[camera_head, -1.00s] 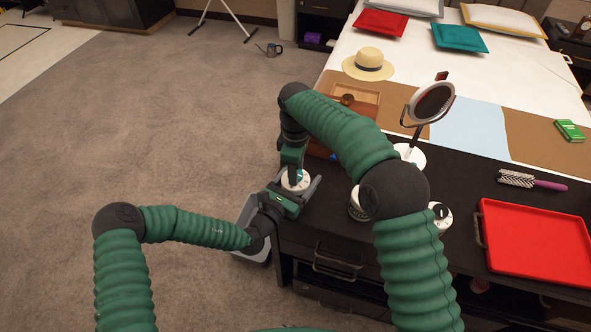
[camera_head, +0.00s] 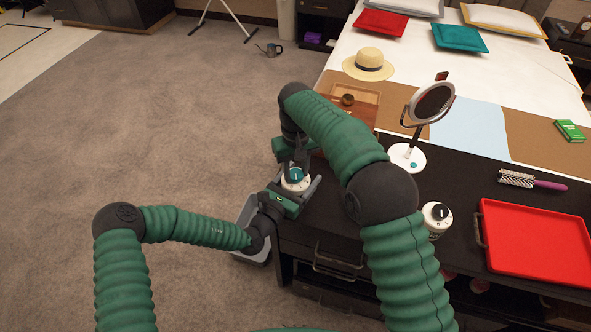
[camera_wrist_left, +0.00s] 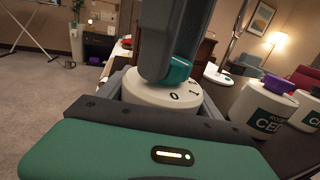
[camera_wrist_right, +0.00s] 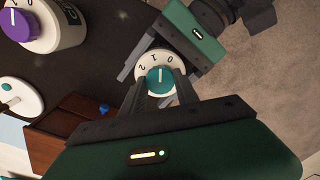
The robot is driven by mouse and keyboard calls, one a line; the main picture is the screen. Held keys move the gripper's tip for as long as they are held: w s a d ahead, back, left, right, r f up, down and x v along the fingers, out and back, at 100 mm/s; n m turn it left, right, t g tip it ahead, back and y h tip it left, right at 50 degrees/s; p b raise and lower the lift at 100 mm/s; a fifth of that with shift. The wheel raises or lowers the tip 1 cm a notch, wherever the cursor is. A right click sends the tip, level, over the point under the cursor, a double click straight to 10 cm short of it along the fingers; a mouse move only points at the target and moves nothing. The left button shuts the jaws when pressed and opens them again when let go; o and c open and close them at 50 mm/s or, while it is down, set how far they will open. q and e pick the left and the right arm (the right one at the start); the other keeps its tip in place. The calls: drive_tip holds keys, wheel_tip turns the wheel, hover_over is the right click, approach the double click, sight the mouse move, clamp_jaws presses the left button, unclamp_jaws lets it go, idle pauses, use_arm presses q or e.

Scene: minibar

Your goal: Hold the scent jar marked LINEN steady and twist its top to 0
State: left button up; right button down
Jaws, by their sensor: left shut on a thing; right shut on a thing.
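A white jar with a teal top (camera_head: 295,178) stands at the near left corner of the dark table; its name label is hidden. My left gripper (camera_head: 288,196) is shut around the jar's body. My right gripper (camera_head: 299,162) is above it, shut on the teal top, which shows between the fingertips in the right wrist view (camera_wrist_right: 160,78). The white dial (camera_wrist_right: 162,60) around the top carries numbers including 2, 1 and 0. The white pointer line on the top appears to lie between 1 and 0. The left wrist view shows the dial (camera_wrist_left: 150,92) with 0 and 1 facing the camera.
Another white jar (camera_head: 436,220) stands beside the red tray (camera_head: 540,245). A round mirror (camera_head: 432,103) and a wooden box (camera_head: 368,113) are farther back.

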sight(296, 173)
use_arm(q)
drive_tip(key=shift+s+d, duration=0.1)
drive_tip(key=shift+s, duration=0.05)
use_arm(e)
drive_tip(key=m, duration=0.5)
drive_tip(key=shift+w+r, duration=0.1)
drive_tip(key=shift+w, duration=0.15)
drive_tip(key=shift+m, duration=0.3)
drive_tip(key=c, duration=1.2)
unclamp_jaws()
drive_tip(key=o, duration=0.3)
drive_tip(key=shift+s, duration=0.15)
wheel_tip(296, 173, up, 12)
